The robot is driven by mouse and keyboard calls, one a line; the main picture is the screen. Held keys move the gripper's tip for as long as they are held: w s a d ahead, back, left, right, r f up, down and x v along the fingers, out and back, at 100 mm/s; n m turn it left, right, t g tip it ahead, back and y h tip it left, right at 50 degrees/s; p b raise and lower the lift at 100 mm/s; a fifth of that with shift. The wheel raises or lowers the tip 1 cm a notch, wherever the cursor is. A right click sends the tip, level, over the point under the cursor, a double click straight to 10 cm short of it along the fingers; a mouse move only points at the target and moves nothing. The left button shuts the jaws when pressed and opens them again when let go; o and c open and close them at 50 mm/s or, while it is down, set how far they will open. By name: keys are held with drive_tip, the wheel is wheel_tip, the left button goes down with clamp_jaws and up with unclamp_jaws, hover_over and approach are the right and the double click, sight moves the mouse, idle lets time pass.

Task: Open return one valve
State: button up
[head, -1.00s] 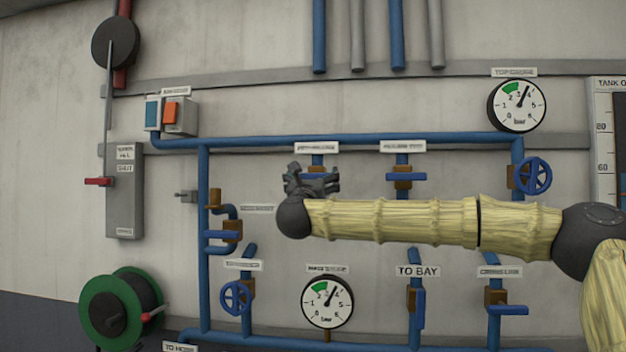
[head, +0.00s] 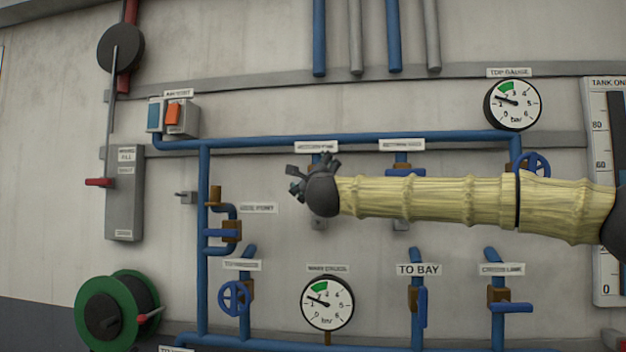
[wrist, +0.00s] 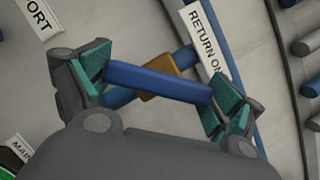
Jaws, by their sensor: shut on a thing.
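The return one valve shows in the wrist view as a blue lever (wrist: 150,80) over a brown body (wrist: 165,83) on a blue pipe. The lever lies at a slant across the pipe. My gripper (wrist: 162,84) has a green-padded finger at each end of the lever and is shut on it. The label "RETURN ON…" (wrist: 204,38) is partly cut off at right. In the head view my gripper (head: 312,183) is just below the return one label (head: 316,146) and hides the lever there.
My arm covers much of the return two valve under its label (head: 402,145). A blue handwheel (head: 534,164) is at right. The top gauge (head: 514,103) and main gauge (head: 327,302) both read low, near 1.

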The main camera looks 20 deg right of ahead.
drive_tip(key=n, duration=0.1)
drive_tip(key=n+y+p, duration=0.1)
drive_tip(key=n+g+p, duration=0.1)
drive_tip(key=n, duration=0.1)
drive_tip(key=shift+r+y, duration=0.3)
drive_tip(key=shift+y, duration=0.1)
drive_tip(key=n+p, duration=0.2)
drive_tip(key=shift+f+n+g, duration=0.1)
drive_tip(key=shift+n+g, duration=0.2)
drive_tip(key=shift+n, duration=0.1)
drive_tip(key=shift+f+n+p, duration=0.1)
drive_tip(key=shift+n+p, duration=0.3)
drive_tip(key=shift+p, duration=0.15)
drive_tip(key=shift+f, duration=0.1)
drive_tip(key=o, duration=0.7)
drive_tip(key=shift+s, duration=0.15)
